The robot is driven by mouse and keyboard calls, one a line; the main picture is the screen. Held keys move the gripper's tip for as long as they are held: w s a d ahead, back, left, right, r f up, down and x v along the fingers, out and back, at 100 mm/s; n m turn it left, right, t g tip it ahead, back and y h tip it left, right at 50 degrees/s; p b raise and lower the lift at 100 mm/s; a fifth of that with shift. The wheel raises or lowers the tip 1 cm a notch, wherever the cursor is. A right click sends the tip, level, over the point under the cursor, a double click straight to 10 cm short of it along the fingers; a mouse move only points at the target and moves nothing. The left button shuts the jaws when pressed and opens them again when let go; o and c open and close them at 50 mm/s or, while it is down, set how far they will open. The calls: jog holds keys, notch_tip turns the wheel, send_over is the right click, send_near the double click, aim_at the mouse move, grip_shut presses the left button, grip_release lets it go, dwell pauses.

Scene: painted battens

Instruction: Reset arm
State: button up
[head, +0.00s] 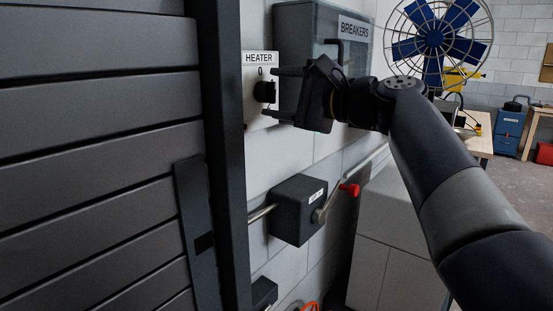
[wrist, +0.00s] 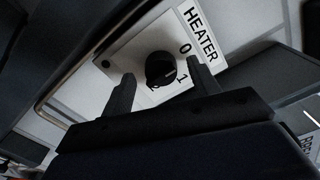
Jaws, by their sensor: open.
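My gripper (head: 275,92) is stretched out to the wall in the head view, its two fingers pointing at the heater panel. The heater panel (head: 259,60) is a white plate with the label HEATER and a black knob (head: 264,92). In the wrist view my gripper (wrist: 162,88) is open, with one finger on each side of the knob (wrist: 160,69) as seen from there. The marks 0 and 1 show beside the knob on the heater panel (wrist: 118,64). I cannot tell whether the fingers touch the knob.
A grey breaker box (head: 300,30) is on the wall just behind my gripper. Below is a dark box (head: 298,210) with a red-tipped lever (head: 349,189). A dark slatted shutter (head: 95,150) fills the left. A blue fan (head: 436,38) and a workbench (head: 480,146) stand farther back.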

jog(key=shift+w+a+r+p, duration=0.2)
jog(key=shift+w+a+p, duration=0.15)
jog(key=shift+a, duration=0.2)
jog(key=m+p, duration=0.1)
jog(key=m, duration=0.1)
jog(key=shift+d+r+m, duration=0.1)
jog(key=shift+m, duration=0.2)
jog(key=m+p, duration=0.3)
jog(key=m, duration=0.1)
jog(key=m+p, duration=0.4)
jog(key=m, duration=0.3)
jog(key=shift+w+d, duration=0.1)
jog(key=shift+w, duration=0.05)
jog(key=shift+d+m, duration=0.2)
jog(key=shift+m, duration=0.2)
jog(key=shift+b+v, duration=0.35)
jog(key=shift+v, duration=1.35)
jog(key=shift+f, duration=0.2)
